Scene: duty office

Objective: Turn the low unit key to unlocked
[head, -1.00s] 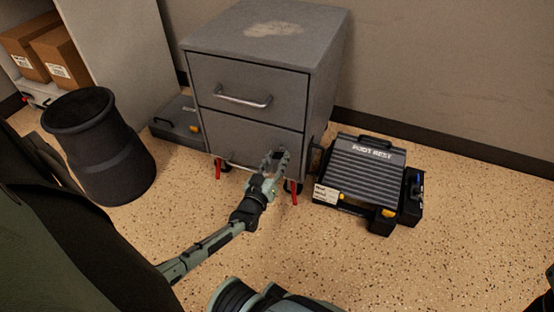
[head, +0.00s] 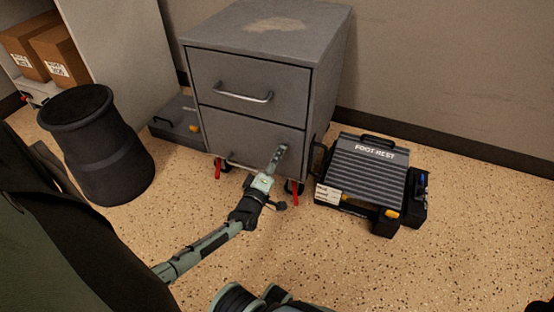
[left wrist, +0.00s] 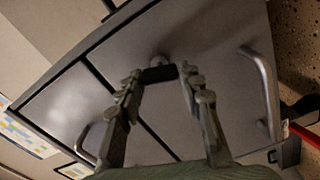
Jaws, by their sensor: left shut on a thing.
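The low unit is a grey two-drawer metal cabinet (head: 235,85) standing against the wall. My left gripper (head: 281,149) is at the right side of its lower drawer front. In the left wrist view, the gripper (left wrist: 160,78) has its fingers on both ends of the black key head (left wrist: 159,74). The key sits in a round silver lock (left wrist: 157,60) on the drawer front. The fingers hide the key and lock in the head view. The cabinet looks tilted in the wrist view. My right gripper is not in view.
A foot rest (head: 366,165) stands on the floor right of the cabinet. A black bin (head: 98,150) stands at the left, with a flat grey case (head: 177,122) behind it. The speckled floor in front is clear.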

